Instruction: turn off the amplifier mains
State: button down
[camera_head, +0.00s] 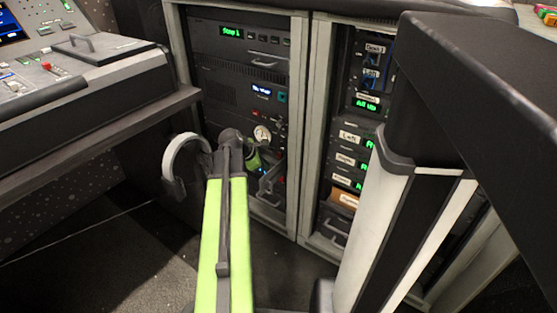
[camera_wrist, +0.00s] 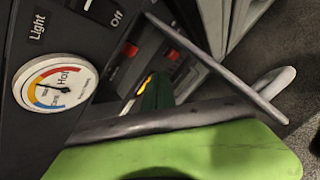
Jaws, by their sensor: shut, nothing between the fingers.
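The left equipment rack (camera_head: 198,60) holds dark panels; I cannot read any label naming the amplifier mains. Low on it is a round dial (camera_head: 262,135), large in the wrist view (camera_wrist: 52,85) with "Hot" on its face. Beside it are the labels "Light" (camera_wrist: 37,27) and "Off" (camera_wrist: 116,18). Two small red parts, one left (camera_wrist: 130,50) and one right (camera_wrist: 174,55), show beyond, with a yellow-lit part (camera_wrist: 145,85). My gripper (camera_head: 261,168) is shut and empty, close to the panel just below the dial. Its dark green tip (camera_wrist: 160,92) overlaps the lit part; contact cannot be told.
A grey handle (camera_wrist: 215,60) crosses the wrist view near my gripper. A second rack (camera_head: 312,130) with labelled units and green displays stands to the right. A mixing desk (camera_head: 80,65) is at the left. Some dark floor (camera_head: 120,265) is clear at the lower left.

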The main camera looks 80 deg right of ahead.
jog(key=shift+s+d+f, duration=0.1)
jog(key=shift+s+d, duration=0.25)
jog(key=shift+d, duration=0.3)
jog(key=shift+s+d+f, duration=0.1)
jog(key=shift+s+d, duration=0.25)
jog(key=shift+d, duration=0.3)
jog(key=shift+s+d+f, duration=0.1)
jog(key=shift+s+d, duration=0.25)
jog(key=shift+d, duration=0.3)
jog(key=shift+s+d, duration=0.1)
dwell(0.4)
jog(key=shift+s+d, duration=0.25)
jog(key=shift+s+d+b, duration=0.15)
jog(key=shift+d+b, duration=0.1)
jog(key=shift+b, duration=0.05)
dwell(0.5)
jog(key=shift+w+a, duration=0.4)
jog(key=shift+a, duration=0.25)
jog(key=shift+r, duration=0.1)
jog(key=a, duration=0.1)
jog(key=w+a, duration=0.1)
jog(key=a, duration=0.1)
jog(key=w+a, duration=0.1)
jog(key=shift+w+a+r+p, duration=0.15)
jog(key=shift+r+p, duration=0.1)
jog(key=shift+p, duration=0.15)
